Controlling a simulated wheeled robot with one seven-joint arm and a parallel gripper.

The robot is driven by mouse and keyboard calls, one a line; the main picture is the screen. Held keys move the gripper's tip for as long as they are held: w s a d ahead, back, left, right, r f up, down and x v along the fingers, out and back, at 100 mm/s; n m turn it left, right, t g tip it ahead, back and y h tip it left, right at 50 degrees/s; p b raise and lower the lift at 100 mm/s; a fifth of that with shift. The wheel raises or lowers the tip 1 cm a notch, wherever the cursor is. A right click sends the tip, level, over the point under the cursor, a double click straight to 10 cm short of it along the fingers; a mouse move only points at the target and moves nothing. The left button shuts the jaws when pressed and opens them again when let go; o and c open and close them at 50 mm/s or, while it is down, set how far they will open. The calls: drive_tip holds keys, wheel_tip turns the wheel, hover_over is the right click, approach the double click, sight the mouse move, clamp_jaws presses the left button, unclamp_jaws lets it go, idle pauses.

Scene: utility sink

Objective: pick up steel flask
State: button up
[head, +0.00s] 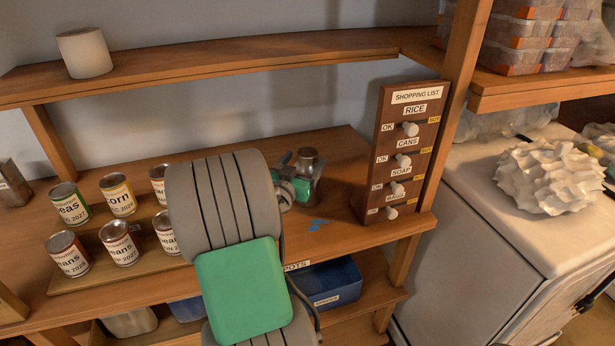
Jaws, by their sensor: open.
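A grey metal cylinder, which looks like the steel flask (308,155), stands on the wooden shelf right of the middle in the head view. Only its upper part shows clearly; my gripper hides the lower part. My gripper (300,177) is open, right at the flask and in front of it. I cannot tell whether the fingers are on both sides of the flask or touch it. My grey and green arm covers the middle of the shelf.
Several labelled cans (118,194) stand on a stepped wooden rack at left. A wooden shopping list board (404,150) with white knobs stands right of the gripper. Small blue pieces (317,224) lie on the shelf. A blue bin (331,283) is below. An upper shelf (215,68) runs above.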

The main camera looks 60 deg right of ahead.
sight(311, 149)
drive_tip(key=d+p, duration=0.1)
drive_tip(key=d, duration=0.1)
drive_tip(key=d+p, duration=0.1)
drive_tip(key=d, duration=0.1)
drive_tip(key=d+p, duration=0.1)
drive_tip(key=d, duration=0.1)
drive_tip(key=shift+w+d+r, duration=0.15)
drive_tip(key=shift+w+d, duration=0.05)
drive_tip(key=shift+w, duration=0.1)
drive_tip(key=shift+a, duration=0.1)
clamp_jaws()
idle(0.4)
drive_tip(key=shift+r, duration=0.1)
